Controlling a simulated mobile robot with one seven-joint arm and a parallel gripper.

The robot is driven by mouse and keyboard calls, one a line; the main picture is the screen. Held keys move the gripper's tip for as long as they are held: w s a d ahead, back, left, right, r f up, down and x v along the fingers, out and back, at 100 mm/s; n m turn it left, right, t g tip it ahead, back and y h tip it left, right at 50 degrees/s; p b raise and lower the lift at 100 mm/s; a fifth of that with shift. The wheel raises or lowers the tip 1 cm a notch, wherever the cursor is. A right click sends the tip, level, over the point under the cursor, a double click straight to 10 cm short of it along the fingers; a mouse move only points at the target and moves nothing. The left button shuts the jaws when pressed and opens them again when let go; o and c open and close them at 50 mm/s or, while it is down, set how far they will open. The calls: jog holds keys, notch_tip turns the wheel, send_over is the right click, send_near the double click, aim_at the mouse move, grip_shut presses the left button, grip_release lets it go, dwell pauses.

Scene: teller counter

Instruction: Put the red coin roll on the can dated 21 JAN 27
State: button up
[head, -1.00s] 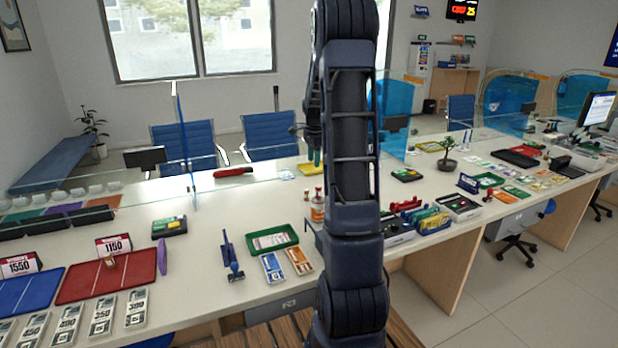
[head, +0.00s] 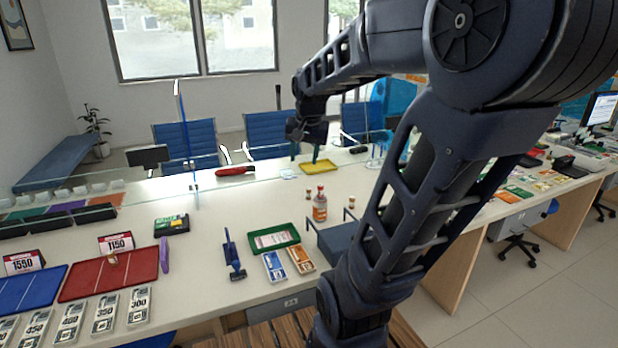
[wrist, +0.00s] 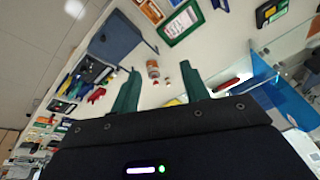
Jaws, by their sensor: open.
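My gripper (head: 305,153) hangs over the far part of the counter with its two teal fingers apart and nothing between them. The fingers also show spread in the wrist view (wrist: 160,92). An orange-and-white can (head: 320,207) stands mid-counter, nearer than my gripper; it also shows in the wrist view (wrist: 152,70). A red-topped piece shows at its top; I cannot tell whether it rests there or stands behind. I cannot tell which is the red coin roll. No date is readable.
A green-rimmed tray (head: 274,237) and a blue stamp (head: 233,257) lie left of the can. A yellow tray (head: 321,167) lies near my gripper. A long red object (head: 235,171) lies by the glass screen (head: 184,140). My arm hides much of the counter's right.

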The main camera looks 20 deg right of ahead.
jog(key=s+a+n, duration=0.1)
jog(key=s+n, duration=0.1)
jog(key=s, duration=0.3)
jog(key=s+a+f+n+t, duration=0.1)
jog(key=s+a+n, duration=0.1)
jog(key=s, duration=0.3)
jog(key=shift+s+f+n, duration=0.3)
jog(key=shift+s+n, duration=0.1)
jog(key=shift+n, duration=0.3)
